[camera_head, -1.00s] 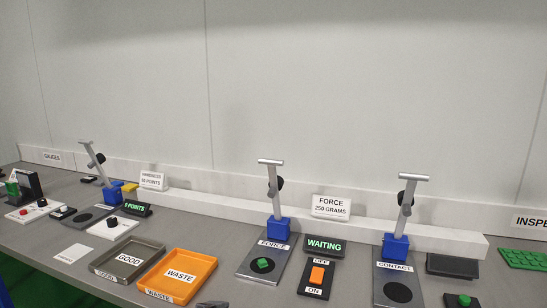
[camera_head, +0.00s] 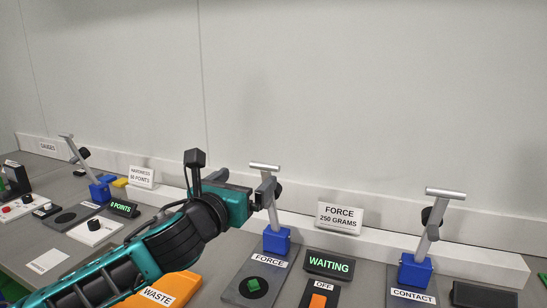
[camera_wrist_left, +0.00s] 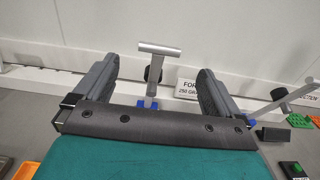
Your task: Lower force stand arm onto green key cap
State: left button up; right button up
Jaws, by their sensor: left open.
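The force stand has a blue base (camera_head: 277,240) and a raised grey arm with a T-shaped handle (camera_head: 265,167). Its plate, labelled FORCE, carries a green key cap (camera_head: 254,285) on a black disc, below the raised arm and apart from it. My left gripper (camera_head: 268,190) is open close to the stand's arm, just below the handle in the head view. In the left wrist view the handle (camera_wrist_left: 159,48) shows between the two open fingers; I cannot tell whether they touch it. The green cap on this stand is hidden there. My right gripper is not in view.
A WAITING display (camera_head: 328,264) and an orange switch (camera_head: 318,301) stand right of the plate. A CONTACT stand (camera_head: 415,272) is further right. A FORCE 250 GRAMS sign (camera_head: 339,217) is behind. The orange WASTE tray (camera_head: 160,295) lies partly under my left arm.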

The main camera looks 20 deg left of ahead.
aim_at(264, 164)
pick_arm(q)
jog(key=w, duration=1)
jog(key=shift+w+d+p, duration=0.2)
jog(key=shift+w+p, duration=0.1)
jog(key=shift+w, duration=0.65)
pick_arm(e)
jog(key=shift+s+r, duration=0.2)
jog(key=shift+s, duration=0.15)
